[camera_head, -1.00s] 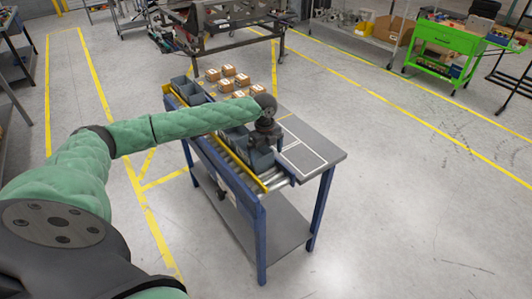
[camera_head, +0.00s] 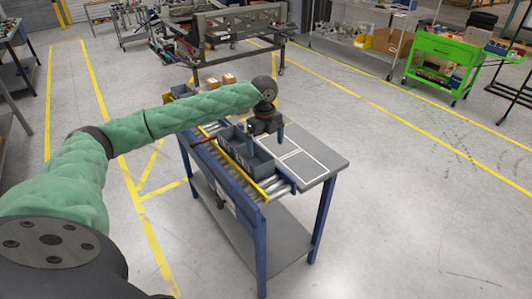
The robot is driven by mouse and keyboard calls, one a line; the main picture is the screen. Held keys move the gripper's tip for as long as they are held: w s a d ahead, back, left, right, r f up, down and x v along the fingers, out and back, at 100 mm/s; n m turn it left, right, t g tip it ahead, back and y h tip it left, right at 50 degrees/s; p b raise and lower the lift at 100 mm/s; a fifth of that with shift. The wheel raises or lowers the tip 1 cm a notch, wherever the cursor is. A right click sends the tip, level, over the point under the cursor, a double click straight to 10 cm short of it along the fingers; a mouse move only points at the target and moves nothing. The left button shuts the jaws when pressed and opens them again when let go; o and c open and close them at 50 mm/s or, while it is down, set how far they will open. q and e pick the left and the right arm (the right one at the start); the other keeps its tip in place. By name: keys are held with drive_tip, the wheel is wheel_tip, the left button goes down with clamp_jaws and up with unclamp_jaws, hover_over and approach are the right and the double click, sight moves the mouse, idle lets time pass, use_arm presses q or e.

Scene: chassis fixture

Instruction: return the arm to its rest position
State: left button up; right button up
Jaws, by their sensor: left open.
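My left arm, in a green padded sleeve, reaches in from the left of the head view over a blue-legged workbench (camera_head: 318,158). Its dark left gripper (camera_head: 266,140) points down above the bench, fingers apart, with nothing seen between them. A grey bin (camera_head: 262,166) sits on the roller strip just below and left of the gripper; whether a finger touches it I cannot tell. My right gripper is not in view.
Small brown boxes (camera_head: 229,79) show behind my arm, which hides part of the bench's far end. A metal chassis frame (camera_head: 240,22) stands beyond. A green tool cart (camera_head: 445,48) is at the upper right. The floor right of the bench is clear.

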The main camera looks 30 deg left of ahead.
use_arm(q)
drive_tip(key=shift+r, duration=0.3)
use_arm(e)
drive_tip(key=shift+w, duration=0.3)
